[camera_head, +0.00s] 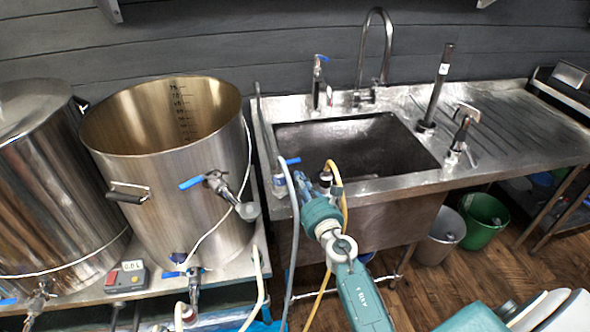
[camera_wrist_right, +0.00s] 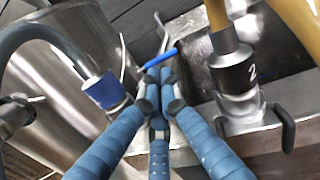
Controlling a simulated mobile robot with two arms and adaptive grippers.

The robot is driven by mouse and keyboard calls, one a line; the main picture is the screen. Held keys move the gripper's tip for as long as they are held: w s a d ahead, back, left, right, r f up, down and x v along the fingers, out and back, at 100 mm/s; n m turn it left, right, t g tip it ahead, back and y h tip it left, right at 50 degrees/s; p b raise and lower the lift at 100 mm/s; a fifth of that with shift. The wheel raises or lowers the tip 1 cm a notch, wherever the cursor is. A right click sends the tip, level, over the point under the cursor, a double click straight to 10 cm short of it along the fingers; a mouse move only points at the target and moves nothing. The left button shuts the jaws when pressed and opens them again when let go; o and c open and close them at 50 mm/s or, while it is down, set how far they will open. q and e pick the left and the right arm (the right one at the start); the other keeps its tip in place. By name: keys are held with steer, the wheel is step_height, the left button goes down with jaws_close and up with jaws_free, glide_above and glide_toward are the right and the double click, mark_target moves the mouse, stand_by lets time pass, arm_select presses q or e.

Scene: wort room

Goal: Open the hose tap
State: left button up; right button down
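The hose tap shows by its blue lever (camera_head: 291,161) at the left front edge of the sink, beside a grey hose and a yellow hose. In the right wrist view the blue lever (camera_wrist_right: 161,58) lies just beyond my fingertips. My right gripper (camera_head: 300,179) is at the tap, partly hiding its body. In the wrist view its blue fingers (camera_wrist_right: 158,80) converge with their tips together. I cannot tell whether they touch the lever. Nothing is visibly held between them. My left gripper is out of view.
The grey hose (camera_wrist_right: 52,38) and a yellow hose (camera_head: 343,205) with a black connector (camera_wrist_right: 233,72) flank my gripper closely. A steel kettle (camera_head: 140,185) with blue-handled valves stands left. The sink (camera_head: 410,183) is behind. Buckets (camera_head: 484,218) stand below right.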

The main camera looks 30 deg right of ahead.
mark_target(295, 162)
steer(key=w, duration=0.4)
steer(key=shift+w+d+b, duration=0.3)
steer(key=shift+w, duration=0.05)
steer(key=shift+w+d+b, duration=0.3)
steer(key=shift+w+d, duration=0.45)
steer(key=shift+w, duration=0.3)
